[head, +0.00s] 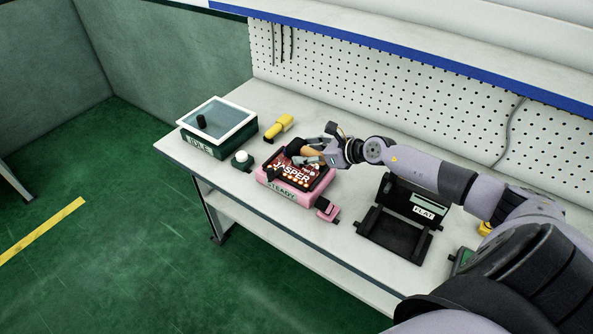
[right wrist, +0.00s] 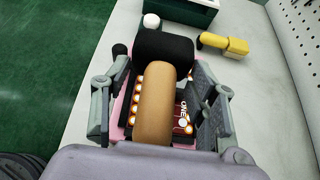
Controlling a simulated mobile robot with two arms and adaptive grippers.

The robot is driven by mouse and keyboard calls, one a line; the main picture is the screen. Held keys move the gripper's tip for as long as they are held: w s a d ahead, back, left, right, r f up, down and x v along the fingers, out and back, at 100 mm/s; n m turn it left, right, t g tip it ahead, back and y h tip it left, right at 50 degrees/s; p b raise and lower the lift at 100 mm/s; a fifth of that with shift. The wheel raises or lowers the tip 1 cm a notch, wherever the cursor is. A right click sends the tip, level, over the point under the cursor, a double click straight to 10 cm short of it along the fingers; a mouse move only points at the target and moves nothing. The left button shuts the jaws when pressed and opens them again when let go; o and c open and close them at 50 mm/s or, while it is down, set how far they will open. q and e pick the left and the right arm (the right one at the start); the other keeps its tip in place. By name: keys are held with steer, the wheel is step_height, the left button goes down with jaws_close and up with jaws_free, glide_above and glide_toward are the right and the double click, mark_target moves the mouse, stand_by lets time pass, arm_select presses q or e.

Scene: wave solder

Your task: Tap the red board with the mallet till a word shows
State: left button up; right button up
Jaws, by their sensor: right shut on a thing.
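The red board (head: 297,172) lies in a pink holder (head: 291,196) labelled STEADY on the bench. White letters on the board read JASPER in the head view, with glowing orange dots around them. My right gripper (head: 317,155) is over the board's back right part, shut on the mallet's tan handle (right wrist: 155,104). The mallet's black head (right wrist: 164,46) lies over the board's far part in the right wrist view. I cannot tell whether it touches the board. The handle hides part of the board there. My left gripper is not in view.
A green box (head: 217,132) labelled IDLE with a clear lid stands at left. A white knob (head: 241,156) and a yellow tool (head: 279,128) are near it. A black stand (head: 399,218) labelled FLAT is at right. A pegboard (head: 400,95) closes the back.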

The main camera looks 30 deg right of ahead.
steer(key=shift+r, duration=0.15)
step_height(320, 180, up, 5)
steer(key=p, duration=0.5)
